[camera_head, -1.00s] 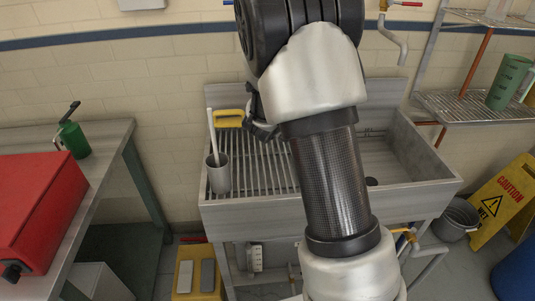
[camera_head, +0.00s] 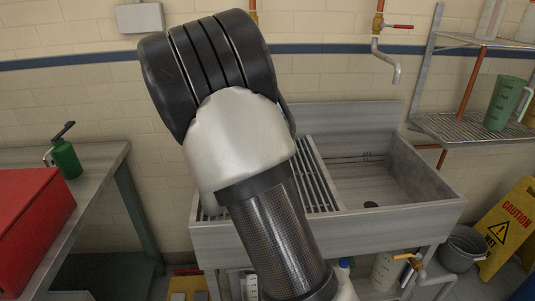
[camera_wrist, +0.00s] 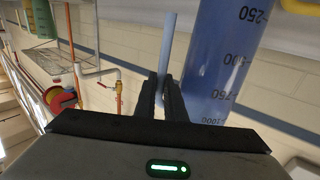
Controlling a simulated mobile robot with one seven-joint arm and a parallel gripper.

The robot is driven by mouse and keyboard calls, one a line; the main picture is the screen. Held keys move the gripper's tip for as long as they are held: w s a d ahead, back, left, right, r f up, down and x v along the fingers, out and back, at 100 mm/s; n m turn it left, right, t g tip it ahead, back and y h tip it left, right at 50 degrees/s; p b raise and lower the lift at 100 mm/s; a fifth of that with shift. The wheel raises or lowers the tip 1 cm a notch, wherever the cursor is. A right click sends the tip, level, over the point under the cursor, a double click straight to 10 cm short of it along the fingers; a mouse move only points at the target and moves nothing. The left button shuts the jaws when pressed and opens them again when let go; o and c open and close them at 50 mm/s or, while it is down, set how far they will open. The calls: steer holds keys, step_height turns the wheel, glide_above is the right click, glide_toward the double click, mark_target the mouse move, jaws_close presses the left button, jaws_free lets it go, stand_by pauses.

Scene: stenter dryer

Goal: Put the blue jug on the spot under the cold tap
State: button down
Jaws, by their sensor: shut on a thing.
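In the wrist view, the blue jug (camera_wrist: 222,60) with dark volume marks is close in front of me, at the upper right. My gripper (camera_wrist: 165,92) is shut on its pale blue handle (camera_wrist: 167,45). In the head view my arm hides both the jug and my gripper. A red-levered tap (camera_head: 384,52) hangs over the right part of the sink. A second pipe (camera_head: 253,12) shows beside my arm, but its tap is hidden. The spot under the cold tap cannot be made out.
The steel sink (camera_head: 325,234) has a slatted drainer (camera_head: 318,178) at left, partly behind my arm, and an open basin at right. A bench with a red box (camera_head: 30,225) and green bottle (camera_head: 65,158) stands left. A wire shelf holding a green jug (camera_head: 505,103) is right.

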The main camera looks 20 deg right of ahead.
steer(key=shift+f+b, duration=0.6)
steer(key=shift+f, duration=2.8)
steer(key=shift+f, duration=0.15)
steer(key=c, duration=1.8)
jaws_free()
steer(key=shift+c, duration=0.2)
steer(key=shift+r, duration=0.35)
steer(key=p+v, duration=0.1)
steer(key=v, duration=1.1)
steer(key=shift+f, duration=0.1)
